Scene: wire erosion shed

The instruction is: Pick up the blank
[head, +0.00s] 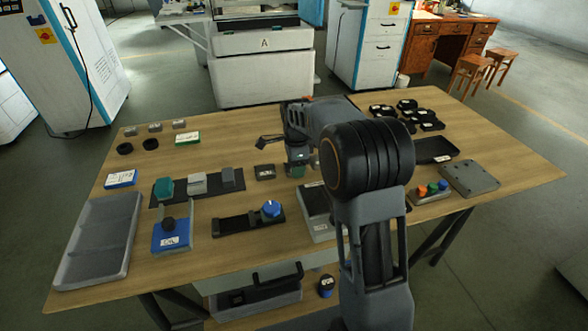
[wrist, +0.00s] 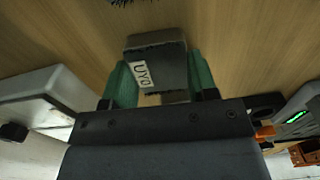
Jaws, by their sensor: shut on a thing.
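In the wrist view, my gripper (wrist: 158,85) has its two green finger pads closed on the sides of a dark grey block, the blank (wrist: 167,62). The blank has a white label with dark letters on the face towards the camera. It fills the gap between the pads. In the head view, my gripper (head: 297,168) points down over the middle of the wooden table (head: 330,250). There the blank is hard to make out among the fingers. I cannot tell whether it touches the table.
A dark labelled block (head: 265,172) lies just left of my gripper. A black rack (head: 228,182) with several blocks and a fixture with a blue knob (head: 271,209) stand left. A grey tray (head: 96,240) is at far left. Black round parts (head: 407,112) lie at back right.

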